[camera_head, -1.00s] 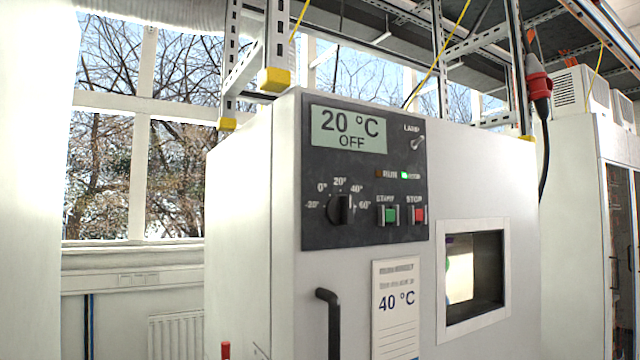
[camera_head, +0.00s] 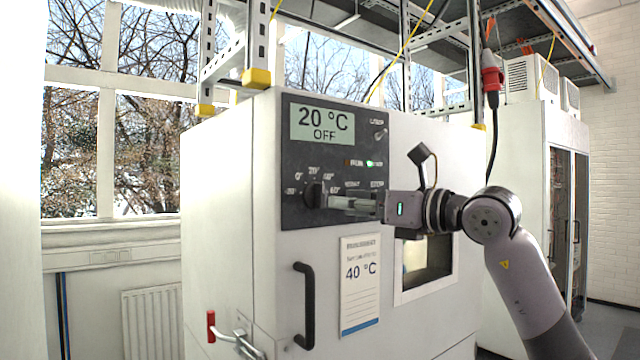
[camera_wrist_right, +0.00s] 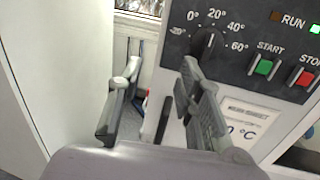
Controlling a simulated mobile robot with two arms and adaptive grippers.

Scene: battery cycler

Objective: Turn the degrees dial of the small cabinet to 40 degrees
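The small cabinet (camera_head: 230,200) is white, with a dark control panel (camera_head: 300,150) on its front. Its black degrees dial (camera_head: 313,195) sits below a display (camera_head: 322,124) reading 20 °C OFF. In the right wrist view the dial (camera_wrist_right: 208,42) has a white mark pointing up, near 20°. My right gripper (camera_head: 335,203) reaches in from the right, its fingertips beside the dial in the picture. In the wrist view its two fingers (camera_wrist_right: 160,68) are spread with nothing between them. The dial lies just beyond the right-hand fingertip there; contact cannot be told. My left gripper is out of view.
The start button (camera_wrist_right: 264,67) and stop button (camera_wrist_right: 304,78) sit right of the dial. Below are a black door handle (camera_head: 304,305) and a paper label (camera_head: 360,285) reading 40 °C. A metal latch (camera_head: 238,340) with a red end stands out at the lower left.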

